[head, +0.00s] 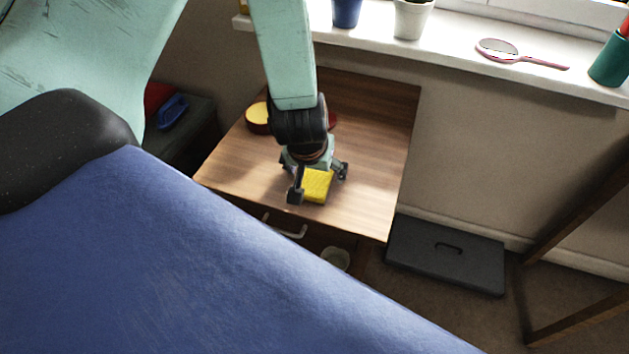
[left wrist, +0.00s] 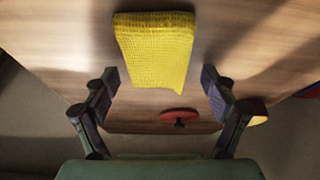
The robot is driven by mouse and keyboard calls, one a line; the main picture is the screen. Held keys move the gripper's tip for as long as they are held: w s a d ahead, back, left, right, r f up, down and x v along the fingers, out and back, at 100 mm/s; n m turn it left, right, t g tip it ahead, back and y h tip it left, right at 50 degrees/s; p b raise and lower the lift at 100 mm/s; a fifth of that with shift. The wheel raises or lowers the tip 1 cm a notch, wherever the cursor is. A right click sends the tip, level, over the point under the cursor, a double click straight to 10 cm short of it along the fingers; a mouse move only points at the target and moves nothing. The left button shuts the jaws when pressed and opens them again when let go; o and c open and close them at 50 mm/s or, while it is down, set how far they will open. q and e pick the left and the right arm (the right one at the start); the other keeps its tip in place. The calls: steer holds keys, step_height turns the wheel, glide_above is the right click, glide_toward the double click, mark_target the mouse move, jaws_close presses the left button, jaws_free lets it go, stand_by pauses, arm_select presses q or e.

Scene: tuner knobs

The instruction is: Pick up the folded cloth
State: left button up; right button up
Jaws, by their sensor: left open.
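The folded cloth (head: 317,187) is yellow and lies on the wooden table top, near its front edge. In the left wrist view the cloth (left wrist: 155,50) shows its waffle-like weave. My left gripper (head: 319,183) is open over the cloth, with one finger on either side of it in the head view. In the left wrist view the gripper (left wrist: 160,82) has its fingers wide apart, and the cloth lies just beyond the fingertips, between their lines. I cannot tell how high the fingertips are above the table. My right gripper is not in view.
The wooden table (head: 375,130) also holds a red round thing with a yellow top (head: 258,118) and a red disc with a dark knob (left wrist: 180,115). A grey case (head: 445,255) lies on the floor at right. A windowsill (head: 455,50) with pots runs behind.

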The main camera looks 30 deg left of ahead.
mark_target(317, 173)
arm_select(q)
steer(key=shift+d+r, duration=0.15)
steer(key=shift+d, duration=0.1)
steer(key=shift+c, duration=0.7)
steer(key=shift+a, duration=0.2)
steer(key=c, duration=0.5)
steer(key=shift+d, duration=0.15)
steer(key=c, duration=0.5)
step_height(317, 173, up, 10)
steer(key=p, duration=0.6)
